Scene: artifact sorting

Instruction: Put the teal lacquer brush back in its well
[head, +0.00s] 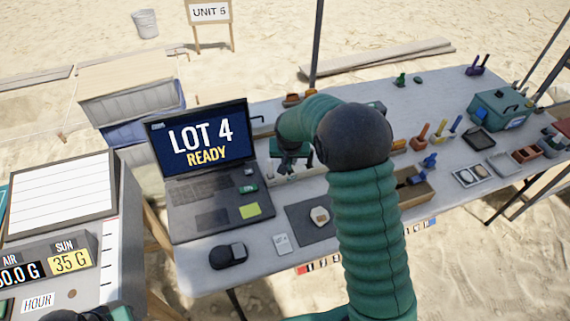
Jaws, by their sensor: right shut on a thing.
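My right gripper (292,166) is low over the table, just right of the laptop, at the end of my green ribbed arm. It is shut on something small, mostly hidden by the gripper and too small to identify. I cannot make out the teal lacquer brush for certain. Small pale upright pieces stand on the table just below the gripper; I cannot tell whether a well is among them. A small green object (400,80) stands at the back of the table. My left gripper is not clearly visible.
The laptop (205,165) reads "LOT 4 READY". A dark mat (296,228) with a pale piece and a black scanner-like object (228,256) lie in front. Orange (423,133), yellow and blue handles stand right of my arm, beside an open wooden box (415,194). A green toolbox (499,112) is farther right.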

